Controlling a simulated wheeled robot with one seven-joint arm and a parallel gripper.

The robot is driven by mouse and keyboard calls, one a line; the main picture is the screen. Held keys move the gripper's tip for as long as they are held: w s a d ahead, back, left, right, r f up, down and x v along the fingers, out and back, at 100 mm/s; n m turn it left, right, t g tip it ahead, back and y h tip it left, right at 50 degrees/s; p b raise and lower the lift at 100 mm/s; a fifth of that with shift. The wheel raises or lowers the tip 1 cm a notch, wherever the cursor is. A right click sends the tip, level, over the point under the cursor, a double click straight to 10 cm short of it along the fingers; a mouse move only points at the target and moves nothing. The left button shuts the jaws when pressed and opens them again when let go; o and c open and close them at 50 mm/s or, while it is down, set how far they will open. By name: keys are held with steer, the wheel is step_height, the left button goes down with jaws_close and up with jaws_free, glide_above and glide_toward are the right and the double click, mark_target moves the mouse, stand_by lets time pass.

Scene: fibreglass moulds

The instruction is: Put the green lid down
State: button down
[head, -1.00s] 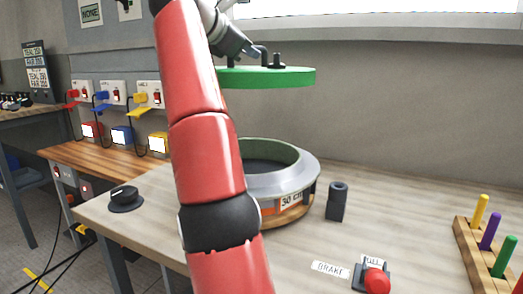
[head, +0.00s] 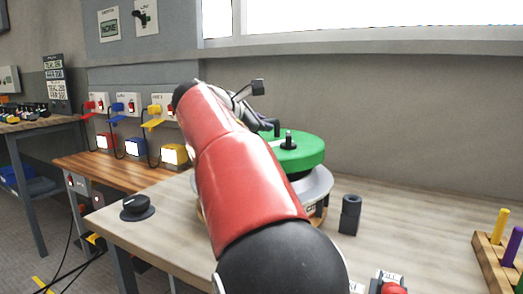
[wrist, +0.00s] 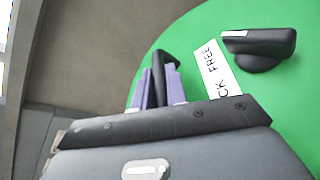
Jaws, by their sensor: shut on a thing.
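The green lid (head: 308,157) is a thick disc, roughly level, over the grey round mould (head: 322,184) on the bench. A dark band shows between the lid and the mould's rim; I cannot tell whether they touch. My gripper (wrist: 160,88) is shut on the lid's black upright handle (wrist: 158,65) in the wrist view. My red arm hides the left part of lid and mould in the head view. A second black fitting, a knob (wrist: 258,48), stands on the lid beside a white label (wrist: 218,70) reading "CK FREE", partly covered.
A dark cylinder (head: 350,214) stands right of the mould. A black dial (head: 137,207) is at the bench's left corner. A red button (head: 393,288) is at the front, and a wooden rack with coloured pegs (head: 495,262) at the right. The bench between cylinder and rack is clear.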

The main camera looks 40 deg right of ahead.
step_height(320, 180, down, 5)
steer(key=shift+f+b, duration=0.2)
steer(key=shift+b, duration=0.4)
steer(key=c, duration=1.4)
jaws_free()
steer(key=v, duration=1.2)
steer(key=shift+f, duration=0.1)
